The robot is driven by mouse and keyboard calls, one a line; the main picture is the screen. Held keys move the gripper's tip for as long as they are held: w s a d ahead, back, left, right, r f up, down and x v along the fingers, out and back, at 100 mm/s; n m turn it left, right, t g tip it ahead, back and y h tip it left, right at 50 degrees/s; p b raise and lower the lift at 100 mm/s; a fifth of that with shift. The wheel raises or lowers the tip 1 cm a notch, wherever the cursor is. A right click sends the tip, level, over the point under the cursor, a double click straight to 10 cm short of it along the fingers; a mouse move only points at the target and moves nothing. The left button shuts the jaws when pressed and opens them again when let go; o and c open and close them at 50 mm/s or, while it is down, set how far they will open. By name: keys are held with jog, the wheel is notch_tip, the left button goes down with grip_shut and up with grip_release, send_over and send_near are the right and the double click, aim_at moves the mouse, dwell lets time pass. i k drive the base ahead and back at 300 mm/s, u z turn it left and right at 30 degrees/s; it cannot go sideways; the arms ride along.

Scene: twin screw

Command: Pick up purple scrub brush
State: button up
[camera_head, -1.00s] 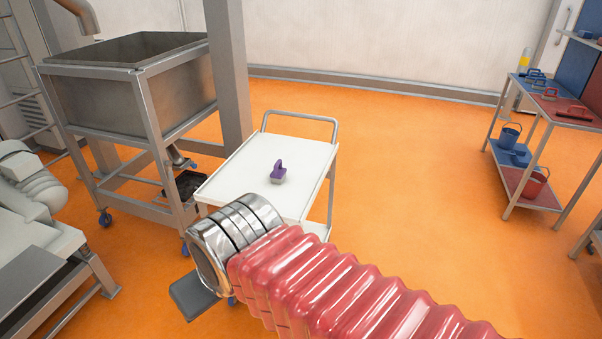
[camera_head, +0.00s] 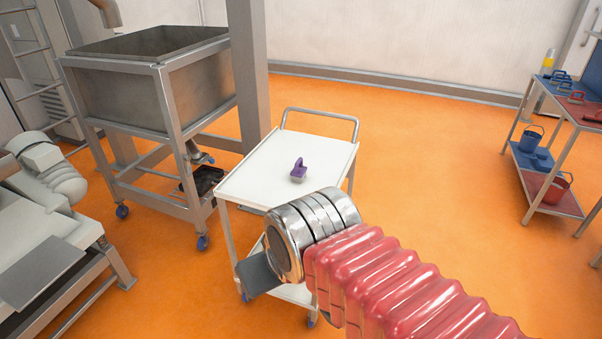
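The purple scrub brush (camera_head: 298,170) stands on the white top of a wheeled cart (camera_head: 250,178), near its middle. Its purple handle is on top, with a paler part below. My gripper (camera_head: 258,276) shows only as a dark grey flat piece at the end of the silver wrist. It is in front of the cart, lower left of the brush in the picture and apart from it. The wrist overlaps the cart's near right corner in the picture. Whether the fingers are open is hidden.
A metal hopper on a wheeled frame (camera_head: 150,85) and a grey post (camera_head: 248,70) stand left of the cart. A pale machine (camera_head: 45,215) is at the left edge. A shelf (camera_head: 550,190) with buckets and brushes is at right. Orange floor between is clear.

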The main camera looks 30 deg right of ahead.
aim_at(298, 172)
jog(key=u, duration=0.05)
jog(key=i, duration=1)
jog(key=z, duration=0.05)
